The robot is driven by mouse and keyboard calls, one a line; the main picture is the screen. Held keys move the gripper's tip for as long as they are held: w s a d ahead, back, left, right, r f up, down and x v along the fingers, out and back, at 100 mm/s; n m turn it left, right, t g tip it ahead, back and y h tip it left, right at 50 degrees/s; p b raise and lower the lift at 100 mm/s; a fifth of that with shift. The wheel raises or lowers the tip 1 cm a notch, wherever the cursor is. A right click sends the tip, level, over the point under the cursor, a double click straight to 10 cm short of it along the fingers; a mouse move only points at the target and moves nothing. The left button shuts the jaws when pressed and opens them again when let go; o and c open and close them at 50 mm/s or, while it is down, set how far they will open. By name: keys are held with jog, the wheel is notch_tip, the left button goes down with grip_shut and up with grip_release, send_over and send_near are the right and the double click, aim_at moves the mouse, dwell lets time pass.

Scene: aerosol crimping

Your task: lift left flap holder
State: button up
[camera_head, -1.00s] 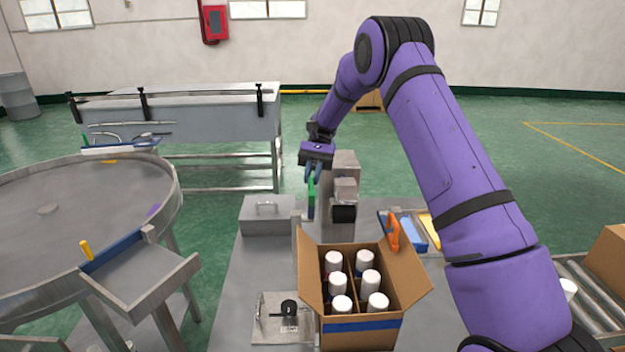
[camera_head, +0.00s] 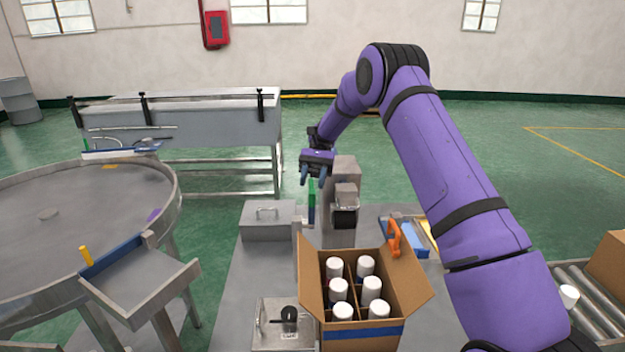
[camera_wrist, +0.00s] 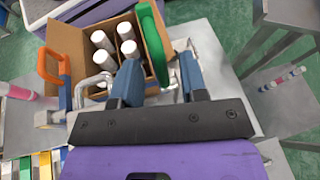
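The green left flap holder (camera_head: 311,201) stands upright near the far left corner of the open carton (camera_head: 365,331). In the wrist view the green holder (camera_wrist: 152,44) overlaps a brown flap of the carton; I cannot tell whether they touch. My gripper (camera_head: 317,177) points down above the holder. In the wrist view my gripper (camera_wrist: 160,76) is open, its two blue fingers well apart, with the green holder ahead of the gap between them. Nothing is held. An orange flap holder (camera_head: 394,238) sits at the carton's right flap.
Several white-capped cans (camera_head: 366,265) stand in the carton. A grey machine column (camera_head: 342,215) is close right of the green holder. A grey lidded box (camera_head: 267,220) is to the left. A round table (camera_head: 60,225) stands further left, a roller conveyor (camera_head: 600,318) at right.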

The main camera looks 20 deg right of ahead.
jog(key=s+r, duration=0.2)
jog(key=s, duration=0.6)
jog(key=s+r, duration=0.3)
jog(key=s, duration=0.5)
jog(key=shift+a, duration=0.35)
